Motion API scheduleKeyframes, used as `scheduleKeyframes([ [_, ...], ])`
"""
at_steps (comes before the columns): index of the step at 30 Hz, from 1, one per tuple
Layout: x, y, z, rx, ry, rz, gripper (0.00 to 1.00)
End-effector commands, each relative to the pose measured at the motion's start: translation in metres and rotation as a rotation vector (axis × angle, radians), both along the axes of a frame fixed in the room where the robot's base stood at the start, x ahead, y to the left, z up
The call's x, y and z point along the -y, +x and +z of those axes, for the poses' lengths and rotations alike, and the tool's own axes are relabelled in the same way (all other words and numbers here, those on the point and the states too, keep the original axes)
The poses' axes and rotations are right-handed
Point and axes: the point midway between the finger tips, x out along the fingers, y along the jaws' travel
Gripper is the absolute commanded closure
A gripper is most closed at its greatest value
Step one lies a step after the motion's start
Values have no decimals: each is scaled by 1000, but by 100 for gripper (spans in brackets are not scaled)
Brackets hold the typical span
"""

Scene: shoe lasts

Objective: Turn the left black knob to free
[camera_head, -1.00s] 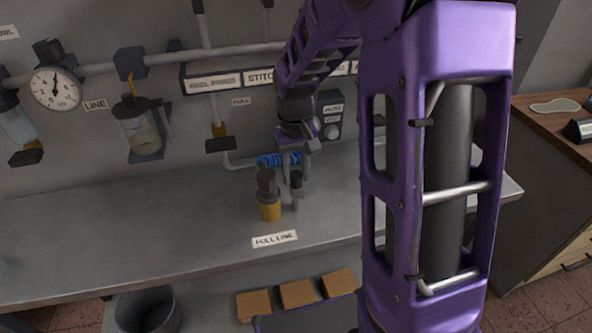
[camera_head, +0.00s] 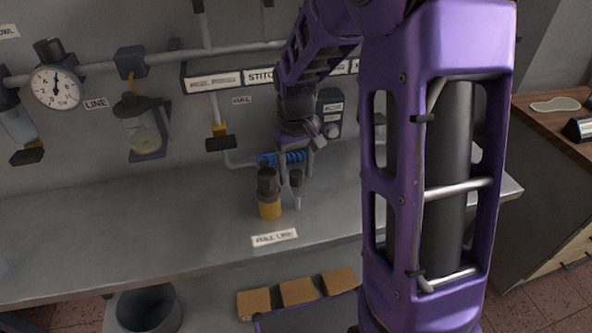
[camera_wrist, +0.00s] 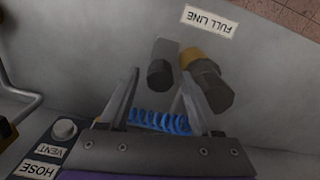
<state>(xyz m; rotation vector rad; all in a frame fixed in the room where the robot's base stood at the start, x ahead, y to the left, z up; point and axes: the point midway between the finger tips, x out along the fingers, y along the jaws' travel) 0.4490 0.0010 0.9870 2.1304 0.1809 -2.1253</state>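Two upright fittings with dark tops stand on the grey bench behind the FULL LINE label. The left one in the head view has a black knob (camera_head: 267,181) over a yellow collar (camera_head: 269,209). The right one is a slimmer grey fitting with a dark top (camera_head: 296,178). In the wrist view the order is reversed: the yellow-collared knob (camera_wrist: 210,86) is on the right, the slim one (camera_wrist: 161,66) on the left. My gripper (camera_head: 295,174) is open and points down over the slim fitting. Its fingers (camera_wrist: 159,78) appear on either side of it; contact cannot be told.
A blue coiled hose (camera_head: 281,158) lies close behind the fittings. A HOSE/VENT panel (camera_head: 330,114) with a round knob is on the wall. Other black handles (camera_head: 221,142) hang from wall pipes. The bench to the left is clear.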

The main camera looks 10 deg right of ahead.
Motion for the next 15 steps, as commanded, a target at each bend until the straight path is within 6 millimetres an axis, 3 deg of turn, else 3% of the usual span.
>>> scheduleKeyframes([
  [10, 0, 0, 2, -1, 1, -1, 31],
  [15, 0, 1, 23, 3, 1, -1, 31],
])
